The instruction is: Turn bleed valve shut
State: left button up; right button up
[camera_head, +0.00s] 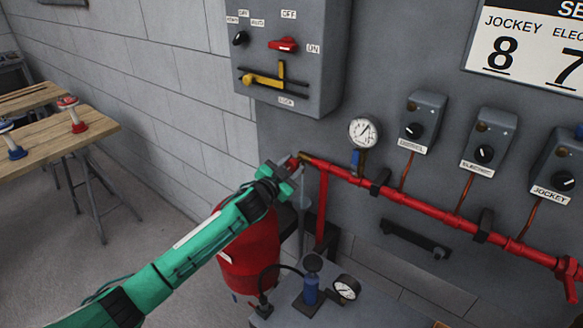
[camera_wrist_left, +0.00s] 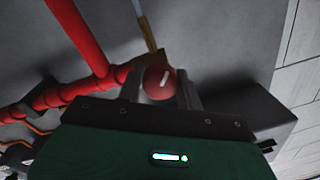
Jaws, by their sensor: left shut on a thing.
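The bleed valve's round red knob (camera_wrist_left: 158,84) with a white mark shows in the left wrist view, at the end of the red pipe. A brass piece (camera_wrist_left: 145,25) shows beyond it. In the head view, my left gripper (camera_head: 292,167) is at the left end of the red pipe (camera_head: 400,197) and hides most of the knob. The left fingers lie on both sides of the knob and are shut on it. My right gripper is not in view.
A pressure gauge (camera_head: 363,132) with a blue-handled valve (camera_head: 356,157) stands just right of my gripper. A grey switch box (camera_head: 262,86) hangs above. A red tank (camera_head: 250,255) and a bench with a hand pump (camera_head: 311,283) are below. A wooden table (camera_head: 75,139) stands left.

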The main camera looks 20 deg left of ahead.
pick_arm(q)
jog(key=m, duration=0.4)
jog(key=shift+b, duration=0.4)
jog(key=m, duration=0.4)
jog(key=shift+b, duration=0.3)
jog(key=m, duration=0.4)
jog(key=shift+h, duration=0.4)
jog(key=m, duration=0.7)
jog(key=shift+h, duration=0.3)
jog(key=m, duration=0.3)
jog(key=shift+a+m+h, duration=0.1)
jog(key=shift+m+h, duration=0.2)
jog(key=shift+m, duration=0.1)
jog(key=m, duration=0.3)
jog(key=shift+p, duration=0.35)
jog(key=shift+m+g+p, duration=0.3)
jog(key=shift+m+p, duration=0.25)
jog(key=shift+m, duration=1.65)
